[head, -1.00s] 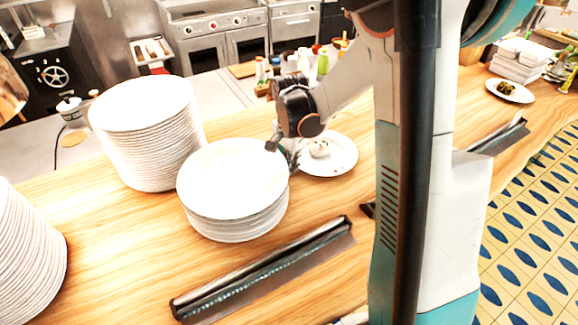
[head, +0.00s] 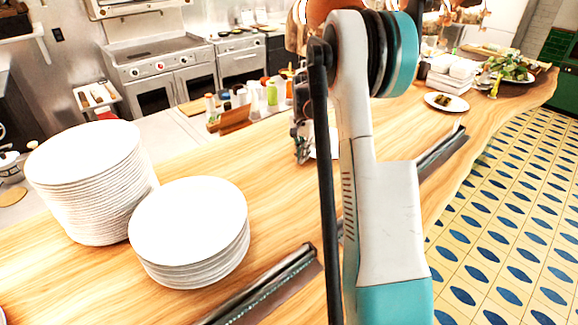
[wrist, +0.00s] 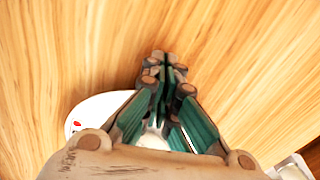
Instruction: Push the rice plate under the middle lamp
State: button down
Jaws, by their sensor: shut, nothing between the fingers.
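The rice plate is a white plate, mostly hidden behind my arm in the head view, where a sliver (head: 334,146) shows. In the wrist view its rim (wrist: 90,108) shows left of and under my gripper (wrist: 163,72), with a small red spot on it. The rice is mostly hidden by the fingers. My gripper (head: 302,150) is shut and empty, low at the plate's left side in the head view. Whether it touches the plate I cannot tell. Copper lamp shades (head: 322,12) are cut off at the top edge; which is the middle one I cannot tell.
Two stacks of white plates, a tall one (head: 88,185) and a shorter one (head: 188,235), stand at the left. A dark metal rail (head: 262,290) lies along the near edge. Bottles (head: 272,95) stand behind. A plate of dark food (head: 446,102) sits farther right, with bare wood before it.

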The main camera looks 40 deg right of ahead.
aim_at(248, 209)
jog(key=shift+w+d, duration=0.15)
jog(key=shift+d, duration=0.6)
jog(key=s+a, duration=0.2)
jog(key=a, duration=0.7)
jog(key=s+a, duration=0.3)
jog(key=a, duration=0.6)
jog(key=s+a+p, duration=0.1)
jog(key=s+a, duration=0.1)
jog(key=a, duration=0.8)
jog(key=shift+s+a, duration=0.1)
jog(key=shift+s, duration=0.1)
notch_tip(248, 209, up, 9)
jog(key=p, duration=0.2)
